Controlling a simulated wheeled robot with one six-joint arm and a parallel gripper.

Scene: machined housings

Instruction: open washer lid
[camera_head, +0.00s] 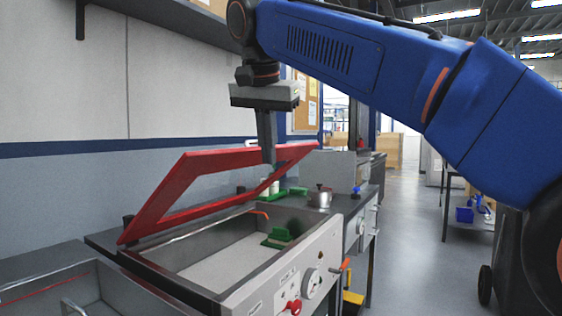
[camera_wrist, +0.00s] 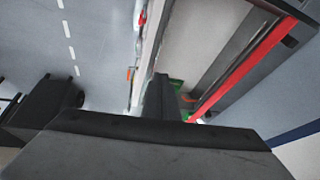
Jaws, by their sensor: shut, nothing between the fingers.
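The washer (camera_head: 243,295) is a grey metal basin unit with knobs on its front. Its lid (camera_head: 160,201), a red frame, is tilted up partway, hinged along the back edge, with the basin (camera_head: 200,268) visible beneath. In the wrist view the lid (camera_wrist: 243,66) shows as a red bar at the right. My gripper (camera_head: 269,160) is shut and empty, pointing down at the lid's right part. Its tip overlaps the red frame in the head view; I cannot tell whether they touch. It also shows in the wrist view (camera_wrist: 161,80).
A green fixture (camera_head: 278,237) sits inside the basin. A metal pot (camera_head: 320,197) stands on the counter behind. Another sink (camera_head: 60,292) is at the lower left. A wall stands behind the washer; open floor (camera_head: 410,250) lies to the right.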

